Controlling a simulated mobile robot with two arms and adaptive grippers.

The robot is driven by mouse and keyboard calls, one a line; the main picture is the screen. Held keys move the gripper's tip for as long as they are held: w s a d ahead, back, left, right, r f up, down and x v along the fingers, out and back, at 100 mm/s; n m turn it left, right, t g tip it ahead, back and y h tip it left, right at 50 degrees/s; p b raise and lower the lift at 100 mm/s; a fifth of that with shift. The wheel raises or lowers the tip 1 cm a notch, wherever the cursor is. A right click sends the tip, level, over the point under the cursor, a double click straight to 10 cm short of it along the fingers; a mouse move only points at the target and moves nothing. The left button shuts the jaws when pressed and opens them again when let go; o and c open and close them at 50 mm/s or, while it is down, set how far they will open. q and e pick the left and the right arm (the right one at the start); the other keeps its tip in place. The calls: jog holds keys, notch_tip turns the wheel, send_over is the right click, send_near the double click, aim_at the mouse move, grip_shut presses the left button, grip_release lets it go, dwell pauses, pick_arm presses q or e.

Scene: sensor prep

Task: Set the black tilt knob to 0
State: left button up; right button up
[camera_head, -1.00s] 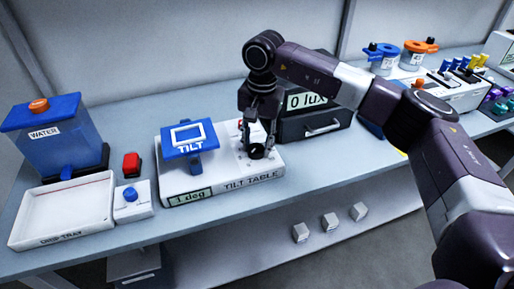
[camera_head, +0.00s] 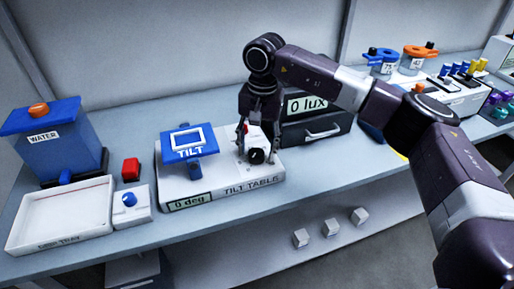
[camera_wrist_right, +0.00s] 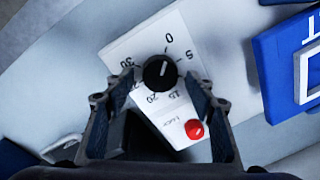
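The tilt table (camera_head: 180,186) is a white base with a blue platform marked TILT (camera_head: 190,141). Its display (camera_head: 188,203) reads 0 deg. The black tilt knob (camera_head: 257,156) sits at the right of the base. In the right wrist view the knob (camera_wrist_right: 160,73) has a white pointer line directed up toward the 0 mark on its dial. My right gripper (camera_head: 257,149) is above the knob, and its fingertips show in the wrist view (camera_wrist_right: 160,88), spread on either side with gaps to the knob. It is open and empty. My left gripper is not in view.
A red button (camera_wrist_right: 194,129) is on the dial plate near the right finger. A dark box reading 0 lux (camera_head: 315,130) stands close behind the right gripper. A water tank (camera_head: 62,145), drip tray (camera_head: 60,245) and red block (camera_head: 131,169) are at the left.

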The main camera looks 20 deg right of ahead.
aim_at(260, 152)
notch_tip(260, 152, up, 12)
jog(key=shift+s+d, duration=0.2)
jog(key=shift+d, duration=0.1)
dwell(0.4)
jog(key=shift+f, duration=0.1)
